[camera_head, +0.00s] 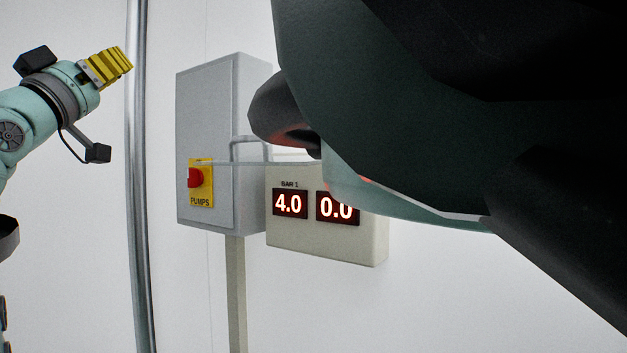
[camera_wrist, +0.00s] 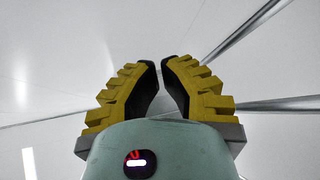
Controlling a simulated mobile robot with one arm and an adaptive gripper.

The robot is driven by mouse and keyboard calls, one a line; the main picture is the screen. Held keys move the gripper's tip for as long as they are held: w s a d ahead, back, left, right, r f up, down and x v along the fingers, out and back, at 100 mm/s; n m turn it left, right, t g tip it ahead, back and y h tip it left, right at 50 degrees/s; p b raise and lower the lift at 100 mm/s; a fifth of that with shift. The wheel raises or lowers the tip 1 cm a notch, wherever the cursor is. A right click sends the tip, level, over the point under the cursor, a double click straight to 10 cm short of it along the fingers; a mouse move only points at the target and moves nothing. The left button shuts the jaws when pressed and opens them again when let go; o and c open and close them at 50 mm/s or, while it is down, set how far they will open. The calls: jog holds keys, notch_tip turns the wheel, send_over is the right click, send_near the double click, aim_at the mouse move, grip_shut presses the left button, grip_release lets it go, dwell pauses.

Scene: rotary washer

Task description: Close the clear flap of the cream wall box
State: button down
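The cream wall box (camera_head: 320,243) hangs on the white wall, with red readouts of 4.0 and 0.0 on its front. Its clear flap (camera_head: 255,163) shows as a thin pale edge at the level of the box's top, standing out from the front rather than lying over the readouts. My arm hides the flap's right part and the box's upper right. My gripper (camera_head: 122,60), with ridged yellow fingers, is at the upper left, well apart from box and flap. In the wrist view, the gripper's fingertips (camera_wrist: 160,61) nearly meet, with nothing between them.
A grey cabinet (camera_head: 205,110) with a red knob (camera_head: 195,177) on a yellow PUMPS plate adjoins the box on the left. A vertical metal pipe (camera_head: 139,200) runs between my gripper and the cabinet. My own arm fills the upper right. Bare wall lies below the box.

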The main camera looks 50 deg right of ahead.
jog(key=s+d+f+m+g+y+b, duration=0.1)
jog(key=s+d+f+m+g+y, duration=0.1)
jog(key=s+d+f+m+g, duration=0.3)
jog(key=s+d+m+g+y+b, duration=0.1)
jog(key=s+d+m+g+b, duration=0.15)
jog(key=s, duration=0.45)
notch_tip(320, 180, up, 2)
jog(key=p, duration=1.1)
send_over(245, 162)
jog(key=d, duration=0.1)
jog(key=shift+w+d+r+n+g, duration=0.15)
jog(key=shift+w+r+n+g, duration=0.1)
jog(key=shift+w+g, duration=0.1)
jog(key=shift+w+f, duration=0.1)
jog(key=shift+f, duration=0.5)
jog(key=shift+a+f+p, duration=0.2)
jog(key=shift+f+p, duration=0.65)
jog(key=shift+f, duration=0.05)
jog(key=shift+a+f+p, duration=0.2)
jog(key=shift+f+p, duration=0.6)
jog(key=shift+f, duration=0.1)
jog(key=shift+f+b, duration=0.2)
jog(key=shift+b, duration=0.5)
